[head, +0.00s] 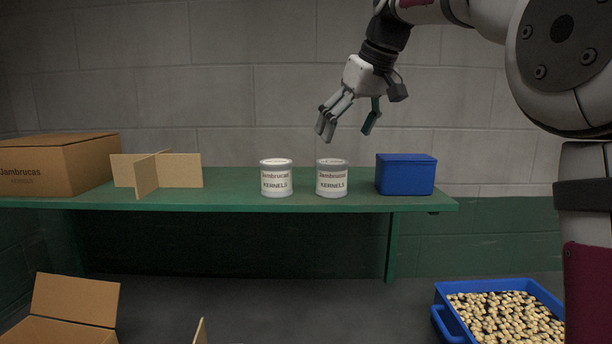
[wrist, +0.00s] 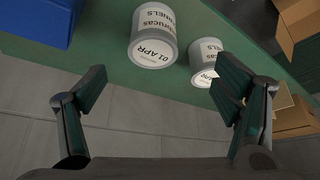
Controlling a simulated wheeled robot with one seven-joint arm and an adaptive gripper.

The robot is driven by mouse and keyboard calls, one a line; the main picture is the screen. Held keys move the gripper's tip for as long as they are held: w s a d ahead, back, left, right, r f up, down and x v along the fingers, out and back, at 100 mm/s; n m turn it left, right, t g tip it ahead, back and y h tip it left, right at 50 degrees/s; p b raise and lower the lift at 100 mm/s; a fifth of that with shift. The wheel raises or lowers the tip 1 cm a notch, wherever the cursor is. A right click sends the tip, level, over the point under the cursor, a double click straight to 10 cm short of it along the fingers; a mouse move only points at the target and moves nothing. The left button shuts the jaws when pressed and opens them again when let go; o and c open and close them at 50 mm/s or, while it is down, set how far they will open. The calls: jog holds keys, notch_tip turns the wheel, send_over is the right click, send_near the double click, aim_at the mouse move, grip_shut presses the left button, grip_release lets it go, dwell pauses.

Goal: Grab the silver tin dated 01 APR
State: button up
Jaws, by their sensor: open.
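Two tins with white "Jambrucas KERNELS" labels stand upright on the green shelf. The tin dated 01 APR (wrist: 153,42) shows its lid date clearly in the wrist view, beside the blue box. In the head view it is the right tin (head: 331,178), with a greyish top. The other tin (head: 276,178) stands to its left; in the wrist view (wrist: 205,62) its lid date is partly hidden by a finger. My gripper (head: 348,128) is open and empty, above and slightly right of the 01 APR tin, touching nothing. Its spread fingers show in the wrist view (wrist: 160,88).
The green shelf (head: 230,187) also holds a blue box (head: 406,174) at right, cardboard dividers (head: 155,172) and a closed carton (head: 62,166) at left. Below are an open carton (head: 72,300) and a blue tray of kernels (head: 440,322). Space above the tins is clear.

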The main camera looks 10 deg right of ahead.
aim_at(331, 162)
jog(key=x, duration=0.4)
jog(key=w+x, duration=0.1)
jog(key=x, duration=0.2)
jog(key=shift+w+f, duration=0.1)
jog(key=shift+w, duration=0.05)
jog(key=shift+d+p+x, duration=0.15)
jog(key=shift+p+x, duration=0.3)
jog(key=shift+x, duration=1.1)
jog(key=shift+d+p+x, duration=0.1)
jog(key=shift+p+x, duration=0.3)
jog(key=shift+x, duration=1.1)
jog(key=shift+w, duration=0.15)
jog(key=c, duration=1.4)
jog(key=shift+c, duration=0.2)
